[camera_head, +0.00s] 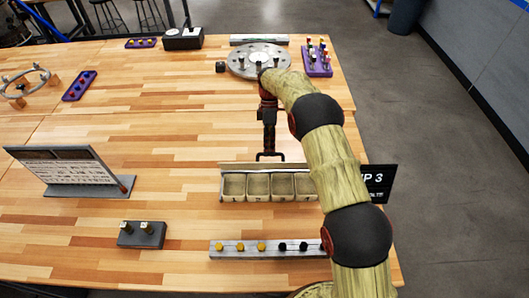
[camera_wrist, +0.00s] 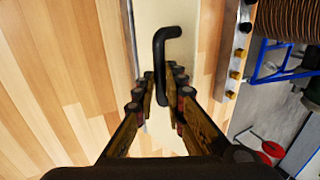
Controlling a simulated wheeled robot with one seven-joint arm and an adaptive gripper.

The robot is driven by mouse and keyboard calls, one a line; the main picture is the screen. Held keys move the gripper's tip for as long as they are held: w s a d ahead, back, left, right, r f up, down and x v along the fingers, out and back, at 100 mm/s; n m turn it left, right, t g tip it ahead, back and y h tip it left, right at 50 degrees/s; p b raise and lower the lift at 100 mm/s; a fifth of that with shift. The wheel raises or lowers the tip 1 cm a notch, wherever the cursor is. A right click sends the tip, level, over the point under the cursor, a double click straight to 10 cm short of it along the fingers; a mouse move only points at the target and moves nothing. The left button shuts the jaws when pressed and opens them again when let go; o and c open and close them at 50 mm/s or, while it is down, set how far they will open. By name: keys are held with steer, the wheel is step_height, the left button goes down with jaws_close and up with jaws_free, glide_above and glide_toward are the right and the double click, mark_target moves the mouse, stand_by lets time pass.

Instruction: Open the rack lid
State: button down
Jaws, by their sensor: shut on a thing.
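The rack (camera_head: 246,203) stands at the centre front of the bench in the head view, and its numbered compartments show uncovered. The lid (camera_head: 235,166) appears as a narrow pale strip along the rack's far edge. Its exact tilt is hard to tell. The black bent handle (camera_head: 270,155) sticks out from the lid on the far side. In the wrist view the lid is a pale panel (camera_wrist: 191,55), with the handle (camera_wrist: 160,50) running between my fingers. My gripper (camera_head: 268,125) is shut on the handle, and its fingers (camera_wrist: 162,88) flank it. My arm hides the rack's right end.
A strip with yellow and black knobs (camera_head: 240,248) lies in front of the rack. A small dark block (camera_head: 142,235) and a sign stand (camera_head: 75,170) are at left. A round metal fixture (camera_head: 245,62) and a purple rack (camera_head: 317,62) stand behind. The bench left of my gripper is clear.

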steer(key=shift+g, duration=0.8)
steer(key=shift+w+f+b, duration=0.15)
steer(key=shift+w+f, duration=0.75)
steer(key=shift+w, duration=0.25)
steer(key=shift+w+f+b, duration=0.15)
steer(key=shift+w+f, duration=0.7)
steer(key=shift+w, duration=0.25)
steer(key=shift+w+f, duration=0.1)
steer(key=c, duration=2.2)
jaws_free()
steer(key=shift+o, duration=1.1)
steer(key=shift+w+r, duration=0.2)
steer(key=shift+r, duration=0.05)
steer(key=shift+o, duration=0.7)
steer(key=shift+r, duration=0.1)
step_height(320, 180, up, 10)
